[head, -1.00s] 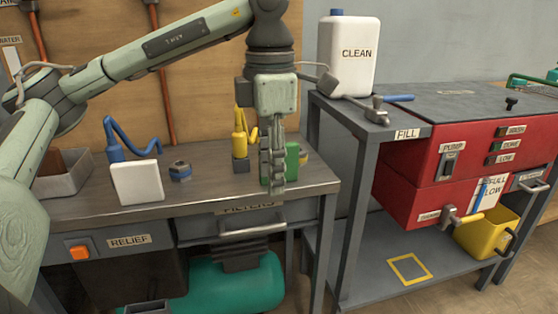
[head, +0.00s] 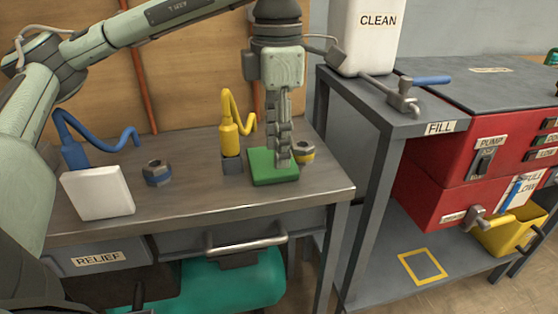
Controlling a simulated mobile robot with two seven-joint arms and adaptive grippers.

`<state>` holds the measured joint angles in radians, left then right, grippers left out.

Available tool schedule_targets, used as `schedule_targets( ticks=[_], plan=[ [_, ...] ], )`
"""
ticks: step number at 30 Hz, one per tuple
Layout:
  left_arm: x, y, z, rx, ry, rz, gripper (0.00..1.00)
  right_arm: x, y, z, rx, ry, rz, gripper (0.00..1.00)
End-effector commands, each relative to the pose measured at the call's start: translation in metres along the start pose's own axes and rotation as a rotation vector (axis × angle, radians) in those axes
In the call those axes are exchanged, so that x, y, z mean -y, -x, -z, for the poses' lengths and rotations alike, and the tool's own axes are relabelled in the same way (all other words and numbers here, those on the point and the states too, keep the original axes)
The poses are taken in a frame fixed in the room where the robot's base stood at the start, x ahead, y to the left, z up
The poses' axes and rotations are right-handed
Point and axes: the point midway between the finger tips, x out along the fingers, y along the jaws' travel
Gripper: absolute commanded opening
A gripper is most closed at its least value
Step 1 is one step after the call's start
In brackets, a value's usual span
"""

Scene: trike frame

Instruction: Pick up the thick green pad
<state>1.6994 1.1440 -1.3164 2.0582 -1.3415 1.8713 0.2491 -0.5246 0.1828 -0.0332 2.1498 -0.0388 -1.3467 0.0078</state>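The thick green pad (head: 261,167) lies flat on the metal bench top, right of the yellow coiled hose piece. My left gripper (head: 281,160) points straight down over the pad, its fingertips at or just above the pad's top face. I see the fingers edge-on, so their opening and any contact with the pad cannot be told. My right gripper is not in view.
A white pad (head: 98,192) stands at the bench's left front. A blue-banded nut (head: 158,172), a blue hose piece (head: 75,150), a yellow hose piece (head: 229,135) and a yellow-banded nut (head: 304,151) stand around. The bench front (head: 215,205) is clear. A grey cart (head: 378,125) stands right.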

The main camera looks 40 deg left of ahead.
Motion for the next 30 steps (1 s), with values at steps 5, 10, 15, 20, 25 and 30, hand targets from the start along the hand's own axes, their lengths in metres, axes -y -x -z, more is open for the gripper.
schedule_targets(
  ticks=[5,10,15,20,25,30],
  plan=[
    [-0.001,-0.021,0.0,-0.002,0.001,0.001,0.4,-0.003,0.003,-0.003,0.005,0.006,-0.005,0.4],
    [-0.003,-0.048,-0.001,-0.002,0.001,0.0,0.4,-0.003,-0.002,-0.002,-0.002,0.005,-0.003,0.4],
    [-0.002,-0.062,-0.001,-0.002,0.0,0.002,0.4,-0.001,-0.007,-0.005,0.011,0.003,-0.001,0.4],
    [-0.001,-0.065,-0.001,-0.005,-0.001,0.007,0.4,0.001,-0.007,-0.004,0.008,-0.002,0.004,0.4],
    [0.0,-0.066,-0.001,-0.007,-0.003,0.009,0.39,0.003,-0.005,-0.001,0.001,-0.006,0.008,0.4],
    [0.0,-0.066,0.0,-0.007,-0.003,0.01,0.18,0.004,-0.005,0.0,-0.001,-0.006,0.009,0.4]
  ],
)
